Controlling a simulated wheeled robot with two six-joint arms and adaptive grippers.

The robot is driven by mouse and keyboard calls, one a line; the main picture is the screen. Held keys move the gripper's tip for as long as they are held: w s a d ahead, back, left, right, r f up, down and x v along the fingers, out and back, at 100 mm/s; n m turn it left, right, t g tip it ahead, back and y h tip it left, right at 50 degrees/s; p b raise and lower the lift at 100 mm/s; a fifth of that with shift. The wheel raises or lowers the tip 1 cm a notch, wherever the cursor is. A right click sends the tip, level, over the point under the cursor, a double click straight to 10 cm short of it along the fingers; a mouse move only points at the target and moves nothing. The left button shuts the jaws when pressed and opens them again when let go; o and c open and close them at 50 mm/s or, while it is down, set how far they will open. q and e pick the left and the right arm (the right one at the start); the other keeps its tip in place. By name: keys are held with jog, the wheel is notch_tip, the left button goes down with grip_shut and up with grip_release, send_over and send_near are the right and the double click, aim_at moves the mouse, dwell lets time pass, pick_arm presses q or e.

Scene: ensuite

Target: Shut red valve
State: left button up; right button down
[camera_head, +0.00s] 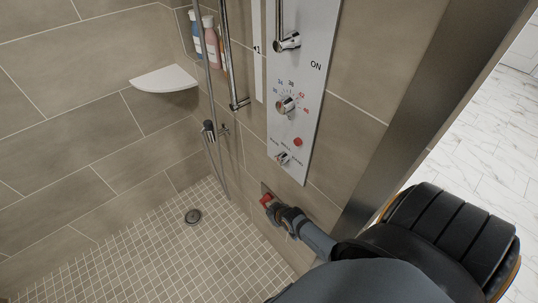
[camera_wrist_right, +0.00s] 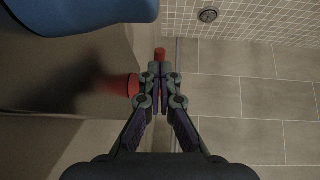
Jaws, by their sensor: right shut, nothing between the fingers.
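The red valve (camera_head: 266,199) is low on the tiled shower wall, below the control panel. My right gripper (camera_head: 273,208) is at the valve and covers part of it. In the right wrist view, my right gripper (camera_wrist_right: 161,86) is shut with its fingers together. One red part of the valve (camera_wrist_right: 160,54) shows just beyond the fingertips, and a red round part (camera_wrist_right: 133,85) shows beside the fingers, close to the wall. I cannot tell whether the fingers touch the valve. My left gripper is not in view.
A white control panel (camera_head: 304,80) with several knobs and a red button (camera_head: 298,142) is above. A shower rail, a hand shower (camera_head: 209,130), a corner shelf (camera_head: 165,79) and bottles (camera_head: 211,42) are at the back. The tiled floor (camera_head: 130,250) with a drain (camera_head: 193,216) is clear.

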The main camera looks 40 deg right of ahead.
jog(key=shift+f, duration=1.2)
